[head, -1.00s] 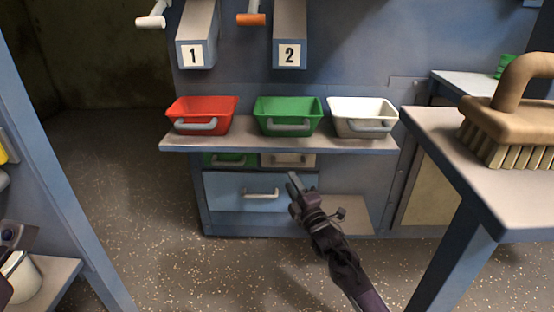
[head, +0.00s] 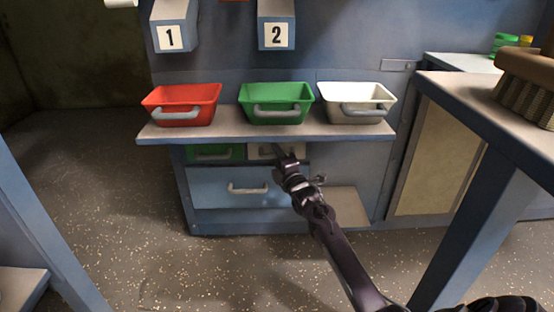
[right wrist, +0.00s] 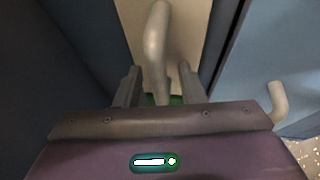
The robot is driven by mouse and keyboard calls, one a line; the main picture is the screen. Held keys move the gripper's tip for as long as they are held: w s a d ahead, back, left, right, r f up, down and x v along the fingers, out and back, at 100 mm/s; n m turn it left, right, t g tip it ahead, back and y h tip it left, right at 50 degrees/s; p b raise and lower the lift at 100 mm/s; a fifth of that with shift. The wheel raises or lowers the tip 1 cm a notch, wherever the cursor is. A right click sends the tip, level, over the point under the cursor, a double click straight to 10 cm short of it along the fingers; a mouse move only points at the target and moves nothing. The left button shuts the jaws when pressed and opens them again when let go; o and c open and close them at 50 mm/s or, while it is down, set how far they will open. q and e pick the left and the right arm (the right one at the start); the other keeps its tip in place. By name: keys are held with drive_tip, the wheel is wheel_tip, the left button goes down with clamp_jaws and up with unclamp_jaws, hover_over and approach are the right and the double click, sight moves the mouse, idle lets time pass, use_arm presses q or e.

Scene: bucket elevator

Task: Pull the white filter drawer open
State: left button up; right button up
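The white filter drawer (head: 259,153) is the small off-white front under the shelf, right of a green one. It looks shut, and my arm hides part of it. Its grey handle (right wrist: 157,45) runs lengthwise in the right wrist view, with its near end between the fingers. My right gripper (head: 283,162) is in front of this drawer. In the right wrist view the gripper (right wrist: 158,76) is open, with one finger on each side of the handle and gaps showing. My left gripper is not in view.
A shelf (head: 230,133) with red (head: 180,96), green (head: 275,95) and white (head: 345,92) bins overhangs the drawers. A green drawer (head: 212,152) is to the left. A wide blue drawer (head: 225,183) is below. A table (head: 500,125) with a brush stands at right.

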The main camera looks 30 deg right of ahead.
clamp_jaws()
drive_tip(key=shift+s+a, duration=0.1)
idle(0.3)
